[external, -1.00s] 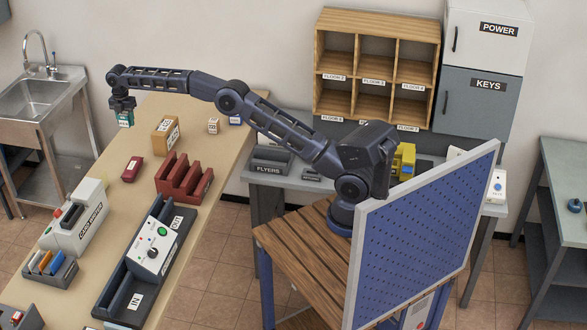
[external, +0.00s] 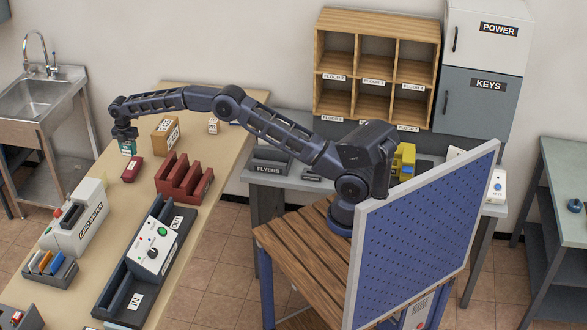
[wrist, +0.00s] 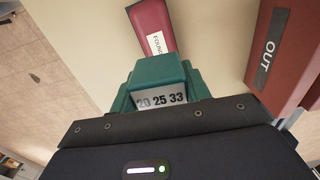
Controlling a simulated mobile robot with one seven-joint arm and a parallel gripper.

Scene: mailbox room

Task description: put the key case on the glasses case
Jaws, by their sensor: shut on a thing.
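The key case appears to be the teal-green block (external: 128,147), with a pale face marked "20 25 33" in the wrist view (wrist: 158,74). My gripper (external: 126,138) is shut on it and holds it at the far left side of the long table. The glasses case appears to be the dark red case (external: 132,170), lying on the table just in front of the held block in the external view. In the wrist view the red case (wrist: 150,22) lies beyond the block, which covers its near end. I cannot tell the height gap between them.
A red slotted rack (external: 184,182) marked OUT stands to the right of the red case. A tan labelled box (external: 166,137) stands behind. A white card-printer machine (external: 75,222) and a dark tray (external: 118,298) are nearer the front. Bare tabletop surrounds the red case.

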